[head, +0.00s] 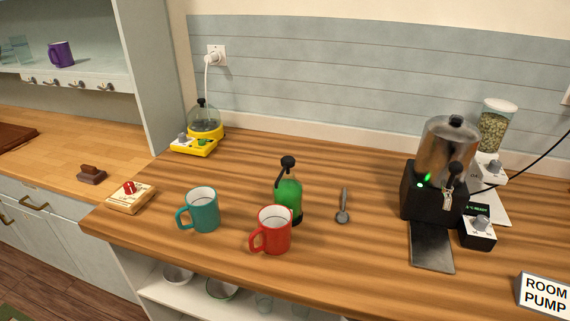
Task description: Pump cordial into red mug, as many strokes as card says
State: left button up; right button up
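The red mug (271,237) stands upright on the wooden counter in the head view, its handle to the left. A green bottle with a black pump top (288,190), which looks like the cordial, stands just behind it, and the mug overlaps its lower part. A white card (545,293) at the lower right edge reads "ROOM PUMP" in its visible part. It is cut off by the frame, and no stroke number shows. The inside of the red mug is mostly hidden. Neither of my grippers is in view.
A teal mug (199,210) stands left of the red mug and a spoon (343,206) lies right of the bottle. A metal urn (447,150) on a black base stands at right. A yellow appliance (204,132) is at back left. The front middle counter is clear.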

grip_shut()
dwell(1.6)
